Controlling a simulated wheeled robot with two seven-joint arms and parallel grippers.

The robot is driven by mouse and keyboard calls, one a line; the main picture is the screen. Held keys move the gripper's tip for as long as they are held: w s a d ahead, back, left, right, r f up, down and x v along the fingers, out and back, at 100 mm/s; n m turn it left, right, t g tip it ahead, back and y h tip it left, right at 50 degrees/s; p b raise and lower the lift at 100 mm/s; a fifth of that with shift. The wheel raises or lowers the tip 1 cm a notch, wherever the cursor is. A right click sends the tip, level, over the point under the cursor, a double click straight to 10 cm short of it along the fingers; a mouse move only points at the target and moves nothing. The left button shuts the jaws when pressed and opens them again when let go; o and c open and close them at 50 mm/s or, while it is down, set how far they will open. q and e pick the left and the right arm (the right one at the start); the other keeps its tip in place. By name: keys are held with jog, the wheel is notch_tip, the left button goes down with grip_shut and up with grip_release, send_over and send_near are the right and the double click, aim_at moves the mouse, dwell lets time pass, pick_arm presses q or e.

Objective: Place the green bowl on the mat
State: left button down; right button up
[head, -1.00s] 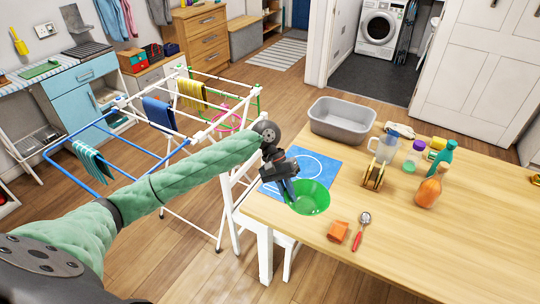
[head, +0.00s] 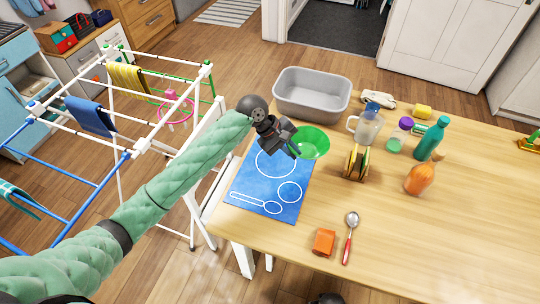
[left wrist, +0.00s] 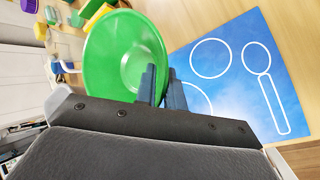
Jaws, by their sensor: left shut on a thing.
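The green bowl (head: 314,143) is at the far right corner of the blue mat (head: 251,183) in the head view, mostly past the mat's edge. My left gripper (head: 291,149) is shut on the bowl's rim at its left side. In the left wrist view, the fingers (left wrist: 160,90) pinch the rim of the green bowl (left wrist: 110,55), and the blue mat (left wrist: 235,75) lies to the right. The mat has white outlines of a large circle, a smaller circle and a spoon shape. The bowl's exact height is hard to tell.
A grey basin (head: 311,95) stands behind the bowl. An orange block (head: 324,242) and a spoon (head: 350,235) lie nearer. The table's right front is clear.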

pick_arm(q)
jog(key=w+a+f+p, duration=0.1)
jog(key=a+f, duration=0.1)
jog(key=a, duration=0.1)
jog(key=w+a+f+p, duration=0.1)
jog(key=a+f, duration=0.1)
jog(key=a, duration=0.1)
jog(key=w+a+f+p, duration=0.2)
jog(key=a, duration=0.2)
jog(key=shift+w+f, duration=0.1)
jog(key=shift+d+f+p, duration=0.15)
jog(key=shift+f+p, duration=0.2)
jog(key=shift+f, duration=0.4)
jog(key=shift+f+p, duration=0.4)
jog(key=shift+f, duration=0.85)
pick_arm(e)
jog(key=s+d+f, duration=0.4)
jog(key=s+f, duration=0.2)
jog(key=f, duration=0.4)
jog(key=shift+f+t, duration=0.25)
jog(key=shift+t, duration=0.05)
pick_arm(q)
jog(key=c, duration=1.5)
grip_release()
